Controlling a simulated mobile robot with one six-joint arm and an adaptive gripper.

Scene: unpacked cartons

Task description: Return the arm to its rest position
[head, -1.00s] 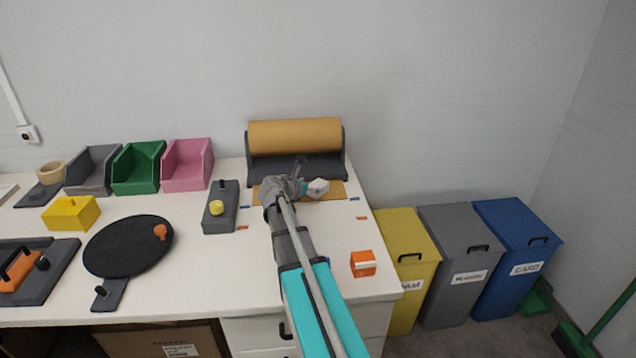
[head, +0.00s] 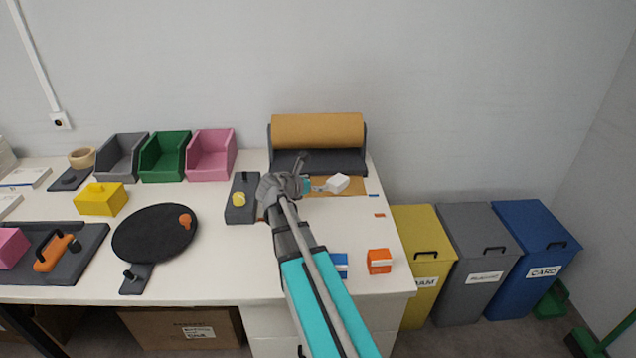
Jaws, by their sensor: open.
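My arm reaches from the bottom of the head view over the white table (head: 225,265), with its teal link in front. My gripper (head: 303,183) is at the far end, over the table just in front of the brown paper roll (head: 318,131). It is open. Its fingers are small in the view and partly hidden by the wrist. A small white object (head: 338,184) lies on the brown sheet to the right of the gripper, apart from it.
Grey, green (head: 165,157) and pink bins stand at the back left.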

